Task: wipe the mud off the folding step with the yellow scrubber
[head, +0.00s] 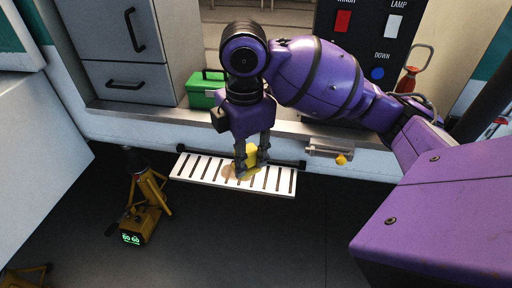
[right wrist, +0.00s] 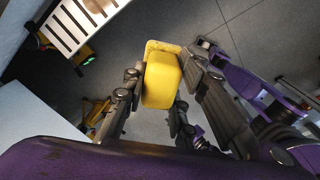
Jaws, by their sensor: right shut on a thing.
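The folding step (head: 202,173) is a white slatted board sticking out below the sill in the head view. Part of it also shows at the upper left of the right wrist view (right wrist: 72,27). A tan-brown mud patch (head: 229,171) lies on its middle slats, partly hidden by my gripper. My right gripper (head: 251,165) points down over the step and is shut on the yellow scrubber (right wrist: 162,82). The scrubber shows between the fingers beside the mud in the head view (head: 252,155). I cannot tell whether it touches the slats. My left gripper is in neither view.
A yellow tripod device (head: 143,215) with a green display stands on the floor left of the step. A green toolbox (head: 205,90) sits on the sill behind my wrist, near grey drawers (head: 122,62). A switch panel (head: 372,40) is at the right. Floor (head: 255,240) before the step is clear.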

